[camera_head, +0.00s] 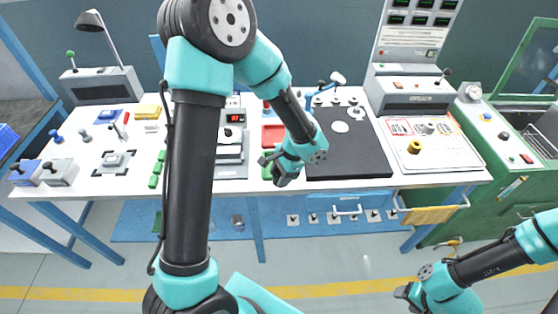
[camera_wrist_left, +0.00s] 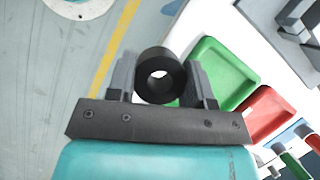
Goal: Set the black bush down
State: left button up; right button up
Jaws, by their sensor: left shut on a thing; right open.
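The black bush (camera_wrist_left: 160,77) is a short black ring with a round hole. It shows in the left wrist view between the two fingers of my left gripper (camera_wrist_left: 161,85), which is shut on it. In the head view my left gripper (camera_head: 271,171) is at the front edge of the white bench, near a green tray; the bush cannot be made out there. In the left wrist view the green tray (camera_wrist_left: 226,70) lies just right of the bush. My right gripper (camera_head: 407,293) is open and empty at the lower right, in front of the bench and over the floor.
A red tray (camera_head: 273,134) lies behind the green one, also in the left wrist view (camera_wrist_left: 267,113). A black mat (camera_head: 350,157) lies to the right. A board with a brass ring (camera_head: 414,147) is further right. A grey press-like device (camera_head: 232,150) stands left of the trays.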

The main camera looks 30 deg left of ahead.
pick_arm(q)
jog(key=w+a, duration=0.1)
jog(key=w, duration=0.1)
jog(key=w+a, duration=0.2)
jog(key=w, duration=0.1)
jog(key=w+a, duration=0.2)
jog(key=w, duration=0.1)
jog(key=shift+w+f, duration=0.1)
jog(key=shift+f, duration=0.3)
jog(key=shift+w+a+f, duration=0.25)
jog(key=shift+w, duration=0.15)
jog(key=shift+f, duration=1.55)
jog(key=shift+f, duration=0.15)
jog(key=o, duration=1.1)
jog(key=v, duration=1.2)
